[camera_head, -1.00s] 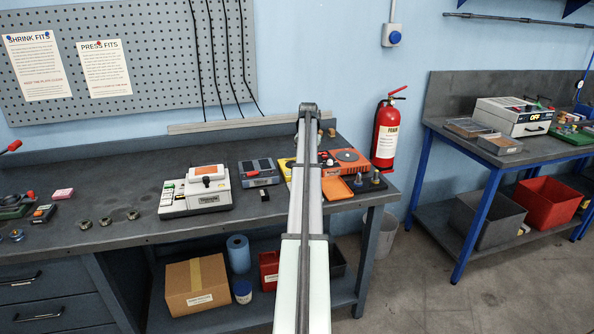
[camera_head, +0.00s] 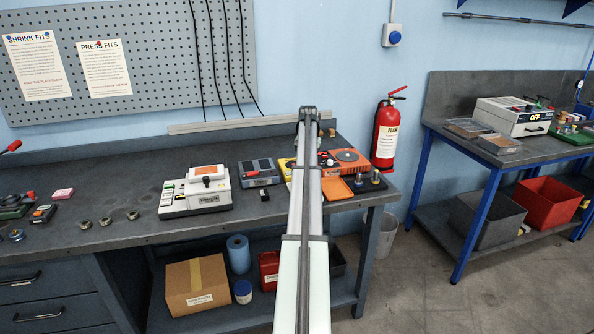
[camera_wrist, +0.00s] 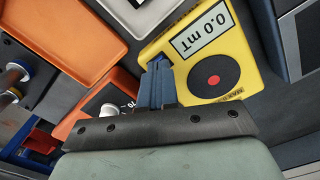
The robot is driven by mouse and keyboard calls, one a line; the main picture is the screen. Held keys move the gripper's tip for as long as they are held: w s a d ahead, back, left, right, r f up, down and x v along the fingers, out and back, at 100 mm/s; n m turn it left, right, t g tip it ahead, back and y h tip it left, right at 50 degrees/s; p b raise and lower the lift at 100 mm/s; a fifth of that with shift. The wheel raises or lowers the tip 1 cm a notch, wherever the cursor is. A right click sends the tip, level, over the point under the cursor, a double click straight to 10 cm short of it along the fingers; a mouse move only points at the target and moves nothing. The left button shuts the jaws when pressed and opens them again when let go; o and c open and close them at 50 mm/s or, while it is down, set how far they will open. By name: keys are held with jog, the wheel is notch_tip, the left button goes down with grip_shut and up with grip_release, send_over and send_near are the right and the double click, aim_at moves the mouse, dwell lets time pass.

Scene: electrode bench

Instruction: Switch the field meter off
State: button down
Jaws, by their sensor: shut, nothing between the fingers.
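The yellow field meter (camera_wrist: 207,62) fills the upper middle of the wrist view. Its display (camera_wrist: 200,33) reads 0.0 mT. A black round pad with a red dot (camera_wrist: 213,79) is on its face. My gripper (camera_wrist: 159,66) is shut and empty, with its blue fingertips over the meter's edge beside the display. Whether they touch it I cannot tell. They hide part of that edge, and no switch shows clearly. In the head view the meter (camera_head: 287,167) shows only partly beside my arm, which hides the gripper.
An orange device (camera_wrist: 79,117) with a pale knob (camera_wrist: 99,99) lies close beside the fingers. An orange tray (camera_wrist: 70,34) and a grey-blue device (camera_wrist: 289,35) lie near the meter. A white-and-orange unit (camera_head: 197,190) stands further left on the bench.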

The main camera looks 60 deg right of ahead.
dwell(0.4)
jog(key=shift+r, duration=2.9)
